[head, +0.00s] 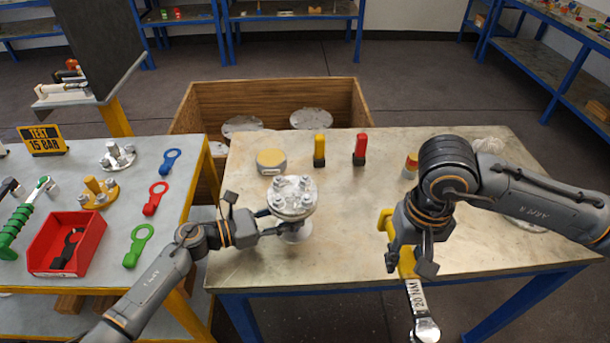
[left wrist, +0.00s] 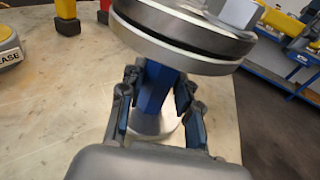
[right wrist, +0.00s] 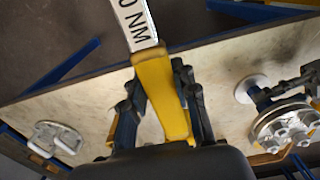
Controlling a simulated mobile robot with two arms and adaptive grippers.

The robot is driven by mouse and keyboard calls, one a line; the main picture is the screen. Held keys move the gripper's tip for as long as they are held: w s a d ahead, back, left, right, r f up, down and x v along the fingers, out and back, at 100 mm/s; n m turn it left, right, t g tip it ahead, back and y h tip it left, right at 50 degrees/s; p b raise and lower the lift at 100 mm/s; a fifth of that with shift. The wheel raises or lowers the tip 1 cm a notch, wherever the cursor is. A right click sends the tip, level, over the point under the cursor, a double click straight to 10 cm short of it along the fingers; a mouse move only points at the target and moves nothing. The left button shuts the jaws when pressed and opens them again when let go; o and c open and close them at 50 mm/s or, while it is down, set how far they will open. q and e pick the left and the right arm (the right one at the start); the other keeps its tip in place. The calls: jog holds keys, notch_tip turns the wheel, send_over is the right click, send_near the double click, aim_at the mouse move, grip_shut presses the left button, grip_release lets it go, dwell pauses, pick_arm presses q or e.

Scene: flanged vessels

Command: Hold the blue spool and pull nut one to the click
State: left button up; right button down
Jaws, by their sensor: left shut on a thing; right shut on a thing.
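The blue spool (left wrist: 155,88) stands upright on the table, with a bolted grey flange (head: 292,197) on top carrying several nuts. My left gripper (head: 266,222) is shut on the spool's blue neck below the flange, from the left; the left wrist view shows its fingers on both sides. The wrench's metal head (head: 425,330) points toward the front, beyond the table edge, apart from the spool. I cannot tell which nut is number one.
A grease tin (head: 271,161), a yellow marker (head: 319,150) and a red marker (head: 360,149) stand behind the spool. A wooden crate (head: 275,97) is behind the table. The left table holds a red bin (head: 65,243) and coloured ring spanners. The table between my grippers is clear.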

dwell(0.3)
pick_arm(q)
jog(key=shift+w, duration=0.1)
pick_arm(e)
jog(key=w+a+r+m, duration=0.2)
jog(key=w+r+m, duration=0.3)
jog(key=w+m, duration=0.45)
jog(key=w+a+r+m, duration=0.2)
jog(key=w+r+m, duration=0.3)
jog(key=w+m, duration=0.5)
jog(key=shift+n, duration=0.75)
jog(key=shift+w+d+f, duration=0.1)
jog(key=shift+w+f, duration=0.15)
jog(key=shift+f, duration=0.45)
jog(key=shift+w+d+f, duration=0.1)
jog(key=shift+w+f, duration=0.1)
jog(key=shift+f, duration=0.55)
jog(key=shift+w+d+f, duration=0.1)
jog(key=shift+w+f, duration=0.15)
jog(key=shift+f, duration=0.45)
jog(key=shift+f, duration=0.2)
jog(key=shift+f, duration=1)
jog(key=shift+s, duration=0.1)
